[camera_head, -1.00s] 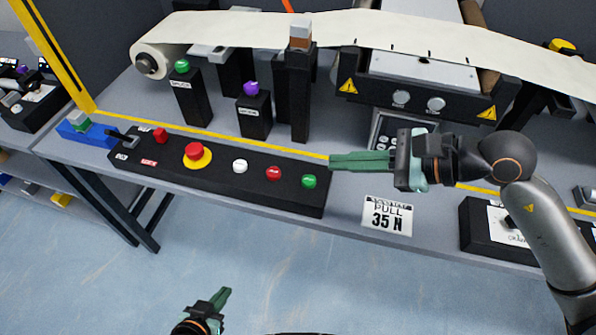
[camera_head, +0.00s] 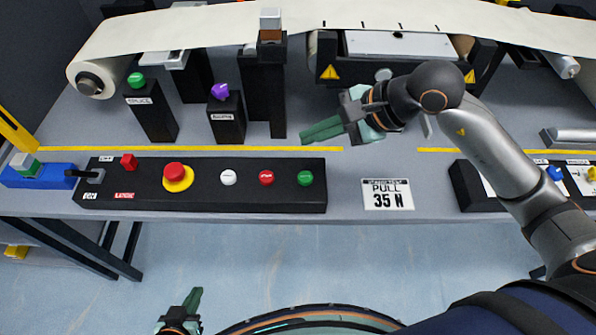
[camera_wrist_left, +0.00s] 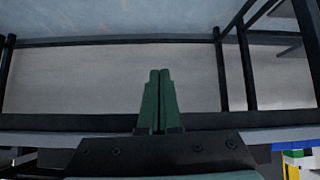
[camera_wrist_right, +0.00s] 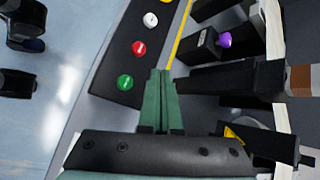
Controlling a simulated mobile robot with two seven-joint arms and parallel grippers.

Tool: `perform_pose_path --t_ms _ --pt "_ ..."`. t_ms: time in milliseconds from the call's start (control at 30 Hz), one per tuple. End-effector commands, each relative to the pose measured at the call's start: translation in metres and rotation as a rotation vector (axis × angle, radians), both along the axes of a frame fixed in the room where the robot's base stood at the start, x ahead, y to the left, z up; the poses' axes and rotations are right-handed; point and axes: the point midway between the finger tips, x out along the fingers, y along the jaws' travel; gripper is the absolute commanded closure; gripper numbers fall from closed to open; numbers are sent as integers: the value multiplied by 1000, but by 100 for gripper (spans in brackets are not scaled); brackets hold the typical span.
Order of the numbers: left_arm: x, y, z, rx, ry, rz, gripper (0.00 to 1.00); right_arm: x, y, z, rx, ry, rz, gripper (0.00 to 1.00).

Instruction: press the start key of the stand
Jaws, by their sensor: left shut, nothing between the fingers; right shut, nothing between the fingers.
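The black key panel (camera_head: 140,195) lies along the table's front edge. On it are a green key (camera_head: 305,178), a red key (camera_head: 266,178), a white key (camera_head: 228,177) and a red mushroom button (camera_head: 175,172) on yellow. The green key also shows in the right wrist view (camera_wrist_right: 125,82); its lettering is too small to read. My right gripper (camera_head: 306,135) is shut and empty, behind and above the green key, apart from it. My left gripper (camera_head: 196,295) is shut and empty, low in front of the table; it shows in its own wrist view (camera_wrist_left: 160,75).
Behind the panel stand a post with a green knob (camera_head: 136,80), a post with a purple knob (camera_head: 220,92) and a taller dark post (camera_head: 278,100). A white web (camera_head: 180,30) runs across the back. A "PULL 35 N" label (camera_head: 387,194) lies right of the panel.

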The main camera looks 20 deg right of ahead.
Motion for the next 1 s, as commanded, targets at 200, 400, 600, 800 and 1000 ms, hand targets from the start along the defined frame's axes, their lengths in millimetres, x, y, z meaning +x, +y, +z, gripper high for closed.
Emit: perform_pose_path --t_ms 200,400,600,800,1000 --pt "0 -1 0 -1 0 0 100 0 0 0 0 0 0 100" --pt "0 -1 -2 -2 0 1 100 0 0 -3 1 1 0 100" --pt "0 -1 -11 -2 0 1 100 0 0 -19 2 3 1 100" --pt "-1 -3 -27 -3 11 -4 100 -1 0 -47 1 3 -1 100" --pt "0 -14 -43 -17 19 -22 100 0 0 -77 1 -1 1 100"
